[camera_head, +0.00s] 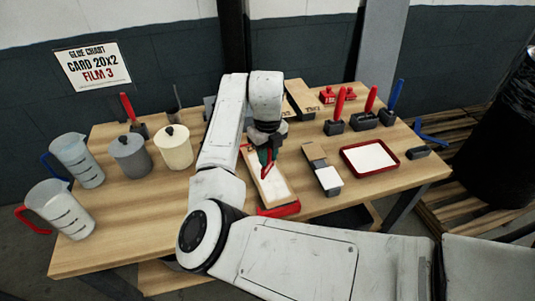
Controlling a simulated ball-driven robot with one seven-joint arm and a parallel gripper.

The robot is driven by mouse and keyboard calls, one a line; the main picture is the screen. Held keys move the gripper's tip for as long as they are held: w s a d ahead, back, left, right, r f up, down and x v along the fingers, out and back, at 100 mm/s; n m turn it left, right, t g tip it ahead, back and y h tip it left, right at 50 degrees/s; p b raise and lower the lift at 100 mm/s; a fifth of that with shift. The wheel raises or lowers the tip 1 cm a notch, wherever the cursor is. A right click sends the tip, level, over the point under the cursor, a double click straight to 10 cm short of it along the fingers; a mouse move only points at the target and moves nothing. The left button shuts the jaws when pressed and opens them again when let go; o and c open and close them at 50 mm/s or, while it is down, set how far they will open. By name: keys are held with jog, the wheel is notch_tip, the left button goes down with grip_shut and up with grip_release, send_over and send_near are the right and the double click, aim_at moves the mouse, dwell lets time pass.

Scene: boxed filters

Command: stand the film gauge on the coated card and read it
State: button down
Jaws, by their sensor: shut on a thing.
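My gripper (265,152) points down over the middle of the table, shut on a small dark green and red thing (266,164). It may be the film gauge, but it is too small to tell. Below it lies a long wooden-edged board with a pale, whitish surface (277,190), which may be the coated card. A red part (280,210) shows at its near end. I cannot tell whether the held thing touches the pale surface. My arm hides part of the table to the left of the board.
A red-rimmed tray (399,158) with a white inside and a narrow block with a white end (328,178) lie to the right. Red- and blue-handled tools (366,117) stand behind. Jugs (75,160) and lidded pots (173,148) stand left. The front-left table (130,235) is clear.

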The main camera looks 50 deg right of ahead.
jog(key=shift+f, duration=0.5)
dwell(1.2)
jog(key=shift+r, duration=0.1)
jog(key=shift+r+p, duration=2.3)
jog(key=shift+r, duration=1.2)
